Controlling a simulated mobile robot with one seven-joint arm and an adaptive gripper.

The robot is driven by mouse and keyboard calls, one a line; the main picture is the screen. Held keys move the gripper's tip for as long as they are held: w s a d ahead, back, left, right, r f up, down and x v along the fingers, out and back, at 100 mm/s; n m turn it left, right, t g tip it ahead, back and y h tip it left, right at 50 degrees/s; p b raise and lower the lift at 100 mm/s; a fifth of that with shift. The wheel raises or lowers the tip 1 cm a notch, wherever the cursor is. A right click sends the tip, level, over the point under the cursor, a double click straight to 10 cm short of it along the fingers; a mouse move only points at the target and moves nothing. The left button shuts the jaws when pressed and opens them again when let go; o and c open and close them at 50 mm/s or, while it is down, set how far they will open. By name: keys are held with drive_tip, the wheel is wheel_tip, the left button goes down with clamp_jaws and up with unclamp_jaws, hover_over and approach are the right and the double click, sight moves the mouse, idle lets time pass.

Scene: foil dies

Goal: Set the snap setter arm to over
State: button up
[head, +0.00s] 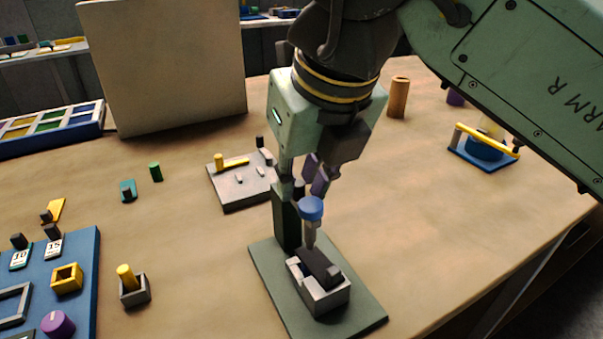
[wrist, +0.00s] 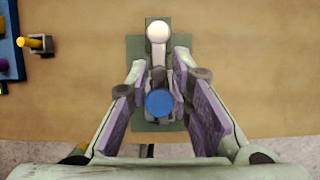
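The snap setter stands on a green base plate (head: 350,320), with a dark green post (head: 287,222) at its far side. A blue round cap (head: 311,207) on a grey tapering stem is above a grey block with a dark top piece (head: 318,265). In the wrist view the blue cap (wrist: 159,103) lies in line with a pale round knob (wrist: 159,31), with grey parts between them. My gripper (head: 308,186) is just above the cap. Its purple-padded fingers (wrist: 160,80) are apart, one on each side of the cap. I cannot tell whether they touch it. The post's top is hidden.
A grey board with a yellow bar (head: 236,162) lies behind the setter. A yellow peg in a grey block (head: 128,284) and a blue board (head: 85,262) are at left. A blue fixture with a yellow bar (head: 488,142) is at right. Table around the plate is clear.

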drive_tip(key=shift+o, duration=1.1)
drive_tip(key=shift+a, duration=0.1)
drive_tip(key=shift+r, duration=0.15)
drive_tip(key=shift+s+d+r, duration=0.3)
drive_tip(key=shift+s+r, duration=0.3)
drive_tip(key=shift+r, duration=0.05)
drive_tip(key=shift+s+d+r, duration=0.25)
drive_tip(key=shift+s+r, duration=0.35)
drive_tip(key=s+d, duration=0.4)
drive_tip(key=s, duration=0.6)
drive_tip(key=shift+f, duration=0.1)
